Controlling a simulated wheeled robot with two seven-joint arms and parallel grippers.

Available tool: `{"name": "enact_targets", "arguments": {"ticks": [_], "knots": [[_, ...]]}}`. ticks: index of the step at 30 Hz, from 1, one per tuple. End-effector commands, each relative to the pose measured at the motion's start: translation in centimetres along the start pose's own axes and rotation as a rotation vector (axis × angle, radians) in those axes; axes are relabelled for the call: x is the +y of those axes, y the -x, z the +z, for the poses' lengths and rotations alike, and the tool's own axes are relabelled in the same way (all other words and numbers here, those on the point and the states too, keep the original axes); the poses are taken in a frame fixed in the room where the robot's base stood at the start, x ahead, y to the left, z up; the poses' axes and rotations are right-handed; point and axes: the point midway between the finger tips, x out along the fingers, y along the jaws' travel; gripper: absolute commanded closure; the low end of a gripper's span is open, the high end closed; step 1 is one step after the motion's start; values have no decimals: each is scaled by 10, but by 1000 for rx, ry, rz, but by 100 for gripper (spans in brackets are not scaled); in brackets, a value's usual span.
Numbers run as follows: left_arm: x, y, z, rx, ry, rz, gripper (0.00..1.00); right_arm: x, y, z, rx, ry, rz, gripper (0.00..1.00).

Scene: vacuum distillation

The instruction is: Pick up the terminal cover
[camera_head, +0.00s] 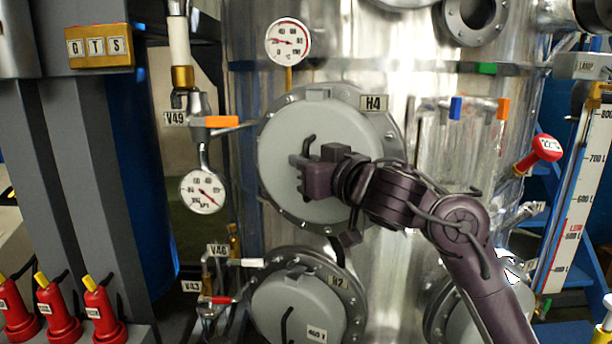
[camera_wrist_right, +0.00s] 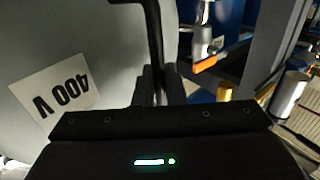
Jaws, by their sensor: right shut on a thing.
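The terminal cover is a grey round cover (camera_head: 277,165) with a black handle (camera_head: 308,145), on the flange labelled H4 on the steel tank. My right gripper (camera_head: 303,172) is at the handle, in front of the cover, and is shut on it. In the right wrist view the black handle (camera_wrist_right: 155,45) runs down between the fingers (camera_wrist_right: 157,88), and the cover (camera_wrist_right: 65,50) fills the left side with a 400 V label. The fingertips are partly hidden. My left gripper is in neither view.
A second grey cover (camera_head: 290,312) labelled H2 sits below. A pressure gauge (camera_head: 203,191) and an orange-handled valve (camera_head: 222,122) stand left of the flange. A thermometer dial (camera_head: 288,42) is above. Red bottle-like items (camera_head: 62,308) stand at lower left.

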Motion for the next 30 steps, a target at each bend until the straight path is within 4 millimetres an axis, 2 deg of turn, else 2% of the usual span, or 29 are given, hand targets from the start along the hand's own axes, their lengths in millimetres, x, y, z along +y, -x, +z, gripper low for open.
{"name": "enact_targets", "arguments": {"ticks": [3, 11, 15, 21, 30], "knots": [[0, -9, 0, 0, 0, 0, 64, -1, 1, -18, 8, 1, -1, 100], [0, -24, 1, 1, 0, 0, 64, -40, 54, -14, 10, 5, -2, 100], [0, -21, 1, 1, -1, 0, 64, -65, 88, -18, 9, 5, -3, 100], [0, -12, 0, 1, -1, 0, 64, -91, 125, -18, 8, 6, 1, 100], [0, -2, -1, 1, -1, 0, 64, -106, 144, -16, 3, 2, 1, 100]]}}
